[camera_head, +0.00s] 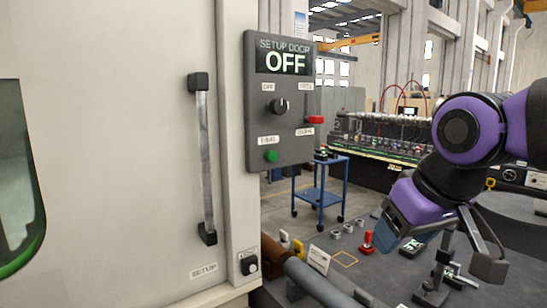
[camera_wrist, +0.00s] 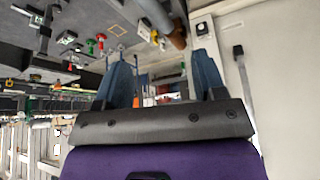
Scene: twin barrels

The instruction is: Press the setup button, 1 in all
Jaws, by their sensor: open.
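A dark control panel (camera_head: 280,105) hangs at the middle of the head view, its display reading "SETUP DOOR OFF". It bears a black knob (camera_head: 279,105), a red-tipped lever (camera_head: 315,120) and a round green button (camera_head: 271,156) at lower left. Which one is the setup button I cannot tell for sure. My gripper (camera_head: 386,244) is to the right of the panel, apart from it. In the wrist view its blue fingers (camera_wrist: 160,62) stand apart, empty.
A white door with a vertical handle (camera_head: 206,160) fills the left. A pipe (camera_head: 310,280) runs low beside the frame. A dark surface with several small coloured fixtures (camera_head: 366,243) lies under my arm. A blue cart (camera_head: 320,190) stands behind. Space between panel and gripper looks clear.

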